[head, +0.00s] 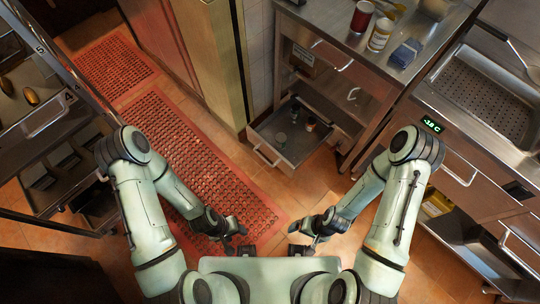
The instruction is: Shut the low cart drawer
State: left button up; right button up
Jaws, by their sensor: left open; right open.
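The low cart drawer (301,153) is pulled out near the floor at the lower left of the steel cart (335,85). Its handle (266,156) is on the front edge, facing left and toward me. A few small items lie inside the drawer. My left gripper (235,240) is open and empty over the red mat, below and left of the drawer. My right gripper (299,240) is open and empty over the tiles, below the drawer. Neither touches the drawer.
A red perforated mat (190,150) covers the floor at left. A can (362,16), a jar (380,35) and a blue packet (405,52) stand on the cart top. A steel counter (480,120) stands at right, and a rack (60,140) at left.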

aim_at(300, 144)
jog(key=k+l+z, duration=0.25)
jog(key=l+z, duration=0.25)
jog(key=i+j+z, duration=0.1)
jog(key=i+z, duration=0.15)
